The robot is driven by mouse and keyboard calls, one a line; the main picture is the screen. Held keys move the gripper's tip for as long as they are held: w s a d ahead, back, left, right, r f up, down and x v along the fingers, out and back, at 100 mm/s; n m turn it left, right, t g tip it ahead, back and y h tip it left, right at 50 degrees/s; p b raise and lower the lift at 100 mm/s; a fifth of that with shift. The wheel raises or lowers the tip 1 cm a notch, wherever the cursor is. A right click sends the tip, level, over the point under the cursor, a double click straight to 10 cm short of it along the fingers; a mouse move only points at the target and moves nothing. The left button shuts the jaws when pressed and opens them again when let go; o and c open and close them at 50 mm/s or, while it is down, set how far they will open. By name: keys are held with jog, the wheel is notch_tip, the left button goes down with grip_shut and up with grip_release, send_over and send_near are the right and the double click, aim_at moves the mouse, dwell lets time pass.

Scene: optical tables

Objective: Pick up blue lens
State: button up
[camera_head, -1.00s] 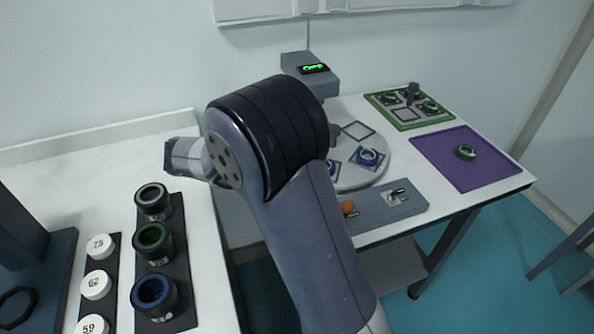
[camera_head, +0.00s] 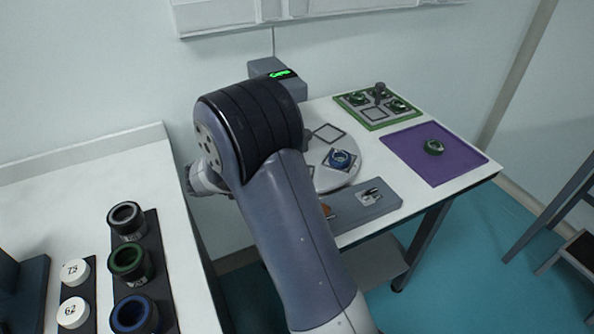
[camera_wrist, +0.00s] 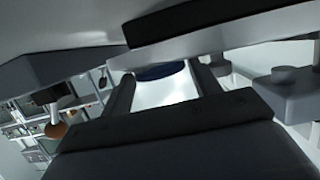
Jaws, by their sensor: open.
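A blue-ringed lens (camera_head: 340,159) lies on a marked square of the round pale turntable (camera_head: 350,177). A larger blue-ringed piece (camera_head: 134,314) stands in the dark rack at lower left. In the head view my arm hides my gripper's fingers. In the wrist view my gripper (camera_wrist: 161,73) is open, with its two dark fingers apart. A dark blue rounded edge (camera_wrist: 158,70) shows beyond and between the fingertips, under a pale slab. I cannot tell which blue piece it is, or whether the fingers touch it.
A grey box with a green display (camera_head: 283,75) stands behind the turntable. A grey switch panel (camera_head: 365,205) lies in front. A purple mat (camera_head: 408,160) holds a green-ringed lens (camera_head: 434,147). A green-edged tray (camera_head: 374,124) is behind it. A gap separates the two tables.

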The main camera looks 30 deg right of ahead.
jog(key=shift+d+f, duration=0.1)
jog(key=c, duration=0.6)
jog(key=shift+c, duration=0.2)
notch_tip(320, 180, up, 10)
jog(key=shift+s, duration=0.15)
